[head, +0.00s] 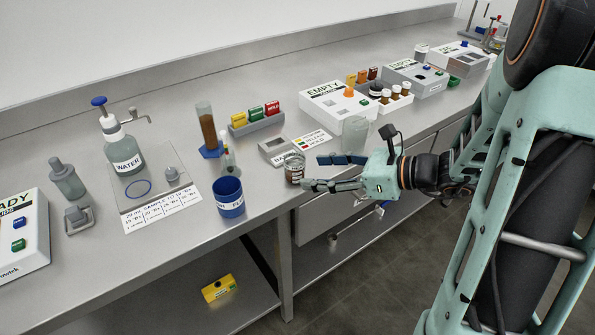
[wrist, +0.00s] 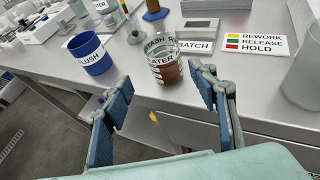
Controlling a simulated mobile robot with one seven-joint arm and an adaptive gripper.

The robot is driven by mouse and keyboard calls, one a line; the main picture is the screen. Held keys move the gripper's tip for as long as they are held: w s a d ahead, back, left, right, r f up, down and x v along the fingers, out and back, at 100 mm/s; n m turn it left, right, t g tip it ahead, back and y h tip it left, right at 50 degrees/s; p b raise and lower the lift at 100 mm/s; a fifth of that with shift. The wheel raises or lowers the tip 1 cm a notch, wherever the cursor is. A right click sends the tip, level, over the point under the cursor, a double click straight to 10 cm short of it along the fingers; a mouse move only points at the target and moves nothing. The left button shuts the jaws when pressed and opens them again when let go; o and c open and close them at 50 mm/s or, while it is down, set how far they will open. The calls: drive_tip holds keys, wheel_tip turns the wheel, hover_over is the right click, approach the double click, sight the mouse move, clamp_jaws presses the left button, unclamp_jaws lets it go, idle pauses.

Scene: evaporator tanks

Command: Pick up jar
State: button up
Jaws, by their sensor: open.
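The jar (head: 294,168) is a small clear glass with brown contents and a printed label. It stands upright near the front edge of the steel bench. In the wrist view the jar (wrist: 164,64) is ahead of my gripper, between the lines of its two fingers but beyond their tips. My gripper (head: 322,172) is at the right of the jar in the head view, at about bench height. In the wrist view my gripper (wrist: 158,92) is open and empty, its blue finger pads spread wide.
A blue FLUSH cup (head: 229,198) stands left of the jar. Behind it are a grey BATCH device (head: 277,151) and a colour-key card (head: 312,141). A frosted glass beaker (head: 355,135) stands to the right, near my gripper. A yellow box (head: 219,287) lies on the lower shelf.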

sight(304, 168)
drive_tip(key=x, duration=0.3)
drive_tip(key=b+x, duration=0.1)
drive_tip(key=x, duration=0.3)
drive_tip(key=shift+w+f, duration=0.15)
drive_tip(key=shift+w, duration=0.4)
drive_tip(key=shift+c, duration=0.3)
drive_tip(key=c, duration=1.4)
drive_tip(key=shift+o, duration=0.2)
